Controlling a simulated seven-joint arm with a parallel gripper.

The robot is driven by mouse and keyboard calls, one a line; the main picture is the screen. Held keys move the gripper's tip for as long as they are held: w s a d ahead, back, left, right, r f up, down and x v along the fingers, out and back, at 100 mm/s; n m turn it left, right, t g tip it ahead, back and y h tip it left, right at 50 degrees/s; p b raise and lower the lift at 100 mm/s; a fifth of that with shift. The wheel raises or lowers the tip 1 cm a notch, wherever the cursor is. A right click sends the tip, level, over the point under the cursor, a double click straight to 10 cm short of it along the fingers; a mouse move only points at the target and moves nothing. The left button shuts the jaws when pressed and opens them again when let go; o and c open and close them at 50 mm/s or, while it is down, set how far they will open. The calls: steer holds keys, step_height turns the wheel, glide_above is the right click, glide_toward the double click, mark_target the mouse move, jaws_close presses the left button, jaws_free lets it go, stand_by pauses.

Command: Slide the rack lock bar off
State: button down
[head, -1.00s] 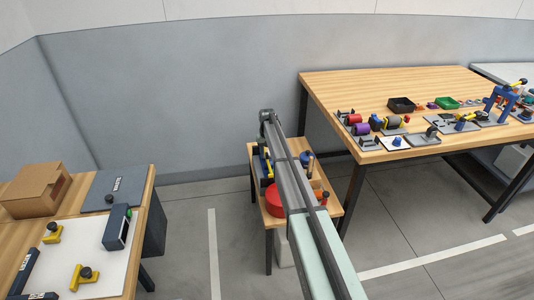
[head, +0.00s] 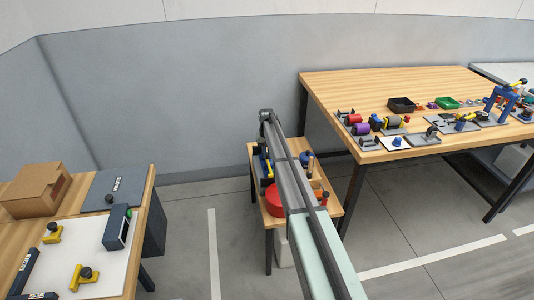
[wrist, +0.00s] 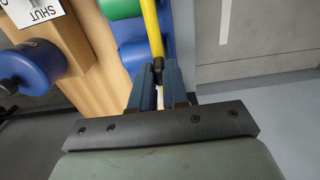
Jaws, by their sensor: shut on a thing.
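In the wrist view, a yellow bar (wrist: 152,30) runs down from the top edge to a dark end. I take it to be the rack lock bar. My gripper (wrist: 158,78) has its blue fingers closed around that dark end. In the head view, my arm hides much of the small wooden table (head: 274,240), and I cannot make out the grip there.
Another blue cylinder (wrist: 30,68) and a "SHUT" label (wrist: 35,10) are at the wrist view's left. A red round part (head: 276,201) sits on the small table. A large bench (head: 400,85) stands right, a lower table (head: 150,185) left. Open floor lies between the tables.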

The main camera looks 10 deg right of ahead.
steer(key=shift+a, duration=1.8)
steer(key=c, duration=1.1)
jaws_free()
steer(key=shift+r, duration=0.1)
step_height(320, 180, up, 14)
steer(key=shift+f, duration=0.15)
